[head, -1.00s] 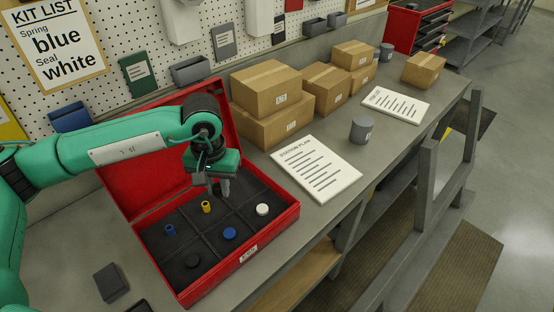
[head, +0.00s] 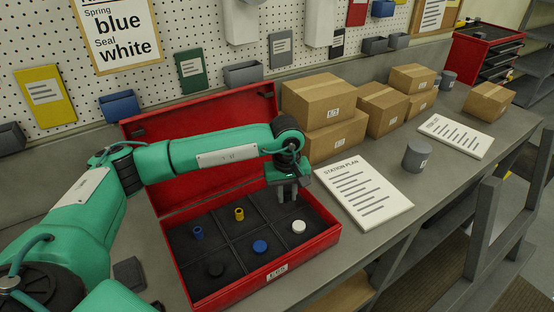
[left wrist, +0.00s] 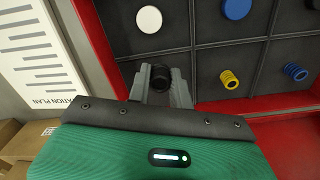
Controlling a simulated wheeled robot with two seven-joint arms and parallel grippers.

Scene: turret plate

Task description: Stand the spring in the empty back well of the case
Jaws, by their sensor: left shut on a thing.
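The red case (head: 310,247) lies open on the bench, with a dark divided inside. A blue spring (head: 198,232) and a yellow spring (head: 239,214) stand in its back left and back middle wells. My left gripper (head: 288,195) is over the back right well, the one without a standing part. In the left wrist view it is shut on a dark, round, hollow-topped spring (left wrist: 160,77). The fingers hide most of this spring in the head view. I cannot tell whether its foot touches the well floor. My right gripper is not in view.
The front wells hold a black disc (head: 216,269), a blue disc (head: 260,246) and a white disc (head: 299,227). The raised red lid (head: 155,165) stands behind. A station plan sheet (head: 362,194) and cardboard boxes (head: 333,137) lie right of the case.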

